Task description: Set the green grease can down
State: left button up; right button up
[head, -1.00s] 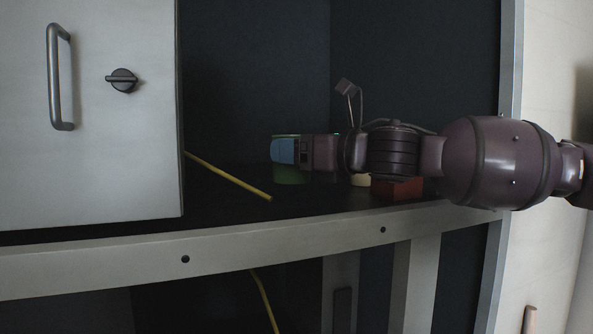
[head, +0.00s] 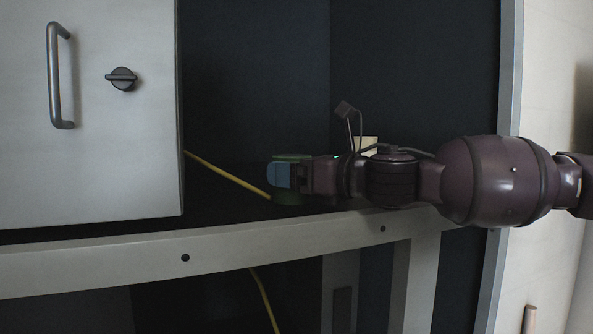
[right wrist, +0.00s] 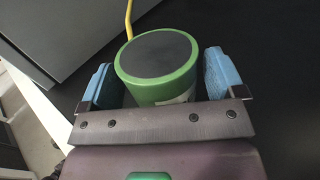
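The green grease can (right wrist: 158,75) stands between the two blue fingers of my right gripper (right wrist: 162,80) in the right wrist view. Its round dark top and green rim face the camera. Narrow gaps show between the can and the fingers, so the gripper looks open around it. In the head view, the can (head: 292,199) is low over the dark shelf (head: 225,207), near its front edge, partly covered by the near blue finger. It appears upright on the shelf, though its base contact is hard to make out. My left gripper is out of view.
A grey cabinet door (head: 95,180) with a handle stands at the left. A yellow cable (head: 225,173) runs across the shelf towards the can. A pale object (head: 367,145) shows behind my right arm. A light rail (head: 130,252) borders the shelf front.

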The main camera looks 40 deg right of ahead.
jog(key=shift+o, duration=0.2)
jog(key=shift+r, duration=0.1)
jog(key=shift+s+d+b, duration=0.3)
jog(key=shift+s+b, duration=0.25)
jog(key=shift+b, duration=0.1)
jog(key=shift+b+v, duration=1)
jog(key=shift+s+b, duration=0.25)
jog(key=shift+b, duration=0.15)
jog(key=b+v, duration=0.2)
jog(key=shift+s+d+b, duration=0.1)
jog(key=shift+s+b, duration=0.15)
jog(key=shift+b, duration=0.1)
jog(key=shift+s, duration=0.3)
pick_arm(q)
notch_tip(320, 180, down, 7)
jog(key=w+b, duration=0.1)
jog(key=b, duration=0.1)
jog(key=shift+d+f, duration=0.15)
pick_arm(e)
jog(key=shift+v, duration=2.6)
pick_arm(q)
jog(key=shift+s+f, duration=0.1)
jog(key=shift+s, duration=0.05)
pick_arm(e)
jog(key=shift+r, duration=0.1)
